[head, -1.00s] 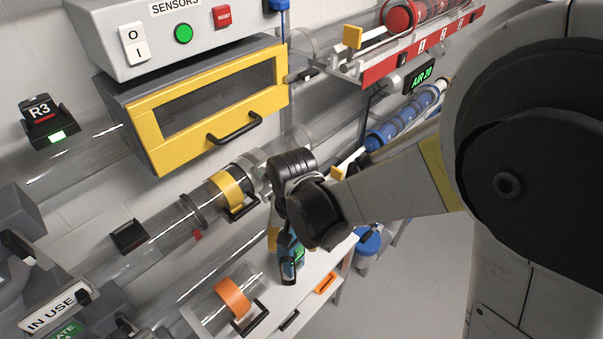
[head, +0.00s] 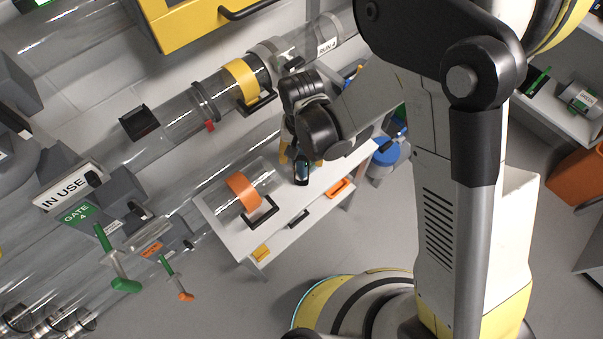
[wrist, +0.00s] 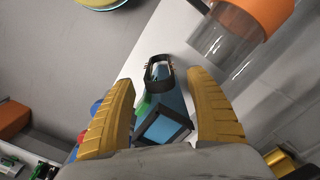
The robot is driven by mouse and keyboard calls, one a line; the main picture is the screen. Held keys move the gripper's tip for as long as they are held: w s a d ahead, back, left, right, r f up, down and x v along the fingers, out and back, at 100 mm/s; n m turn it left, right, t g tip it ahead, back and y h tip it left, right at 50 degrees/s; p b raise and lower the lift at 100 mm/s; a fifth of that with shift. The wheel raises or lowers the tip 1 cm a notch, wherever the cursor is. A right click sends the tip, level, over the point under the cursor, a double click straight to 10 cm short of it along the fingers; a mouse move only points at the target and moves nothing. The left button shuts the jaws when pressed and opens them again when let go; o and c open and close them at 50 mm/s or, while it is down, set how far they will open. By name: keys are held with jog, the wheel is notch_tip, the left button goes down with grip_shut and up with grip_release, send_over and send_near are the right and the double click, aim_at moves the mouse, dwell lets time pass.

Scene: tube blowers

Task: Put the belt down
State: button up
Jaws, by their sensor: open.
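A blue item (wrist: 165,115) with a black frame and a black loop (wrist: 159,72) at its far end is between my fingers in the wrist view. It may be the belt; I cannot tell for sure. In the head view the item (head: 301,173) shows small and dark below my gripper (head: 300,160), over the white table (head: 285,222). My gripper also shows in the wrist view (wrist: 160,82), with its two yellow fingers open and apart on either side of the item. Whether the item rests fully on the table is hard to tell.
A clear tube with an orange band (head: 243,191) and black handle is beside the item on the table. A clear tube with a yellow band (head: 241,81) runs along the wall behind. A blue container (head: 385,153) stands right of the table. Open floor lies in front.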

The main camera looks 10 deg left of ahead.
jog(key=shift+f, duration=0.35)
jog(key=shift+r, duration=0.1)
jog(key=c, duration=1.3)
notch_tip(320, 180, up, 4)
jog(key=shift+r+p, duration=0.1)
jog(key=shift+p, duration=1.05)
jog(key=s+d+r+p, duration=0.4)
jog(key=d+r, duration=0.3)
jog(key=d, duration=0.4)
jog(key=shift+m, duration=0.4)
jog(key=w+d+r, duration=0.1)
jog(key=w+d, duration=0.3)
jog(key=d, duration=0.1)
jog(key=w+d+r+b, duration=0.1)
jog(key=w+d, duration=0.2)
jog(key=d, duration=0.1)
jog(key=w+d+r, duration=0.1)
jog(key=w+d, duration=0.3)
jog(key=d, duration=0.1)
jog(key=shift+w+d, duration=0.35)
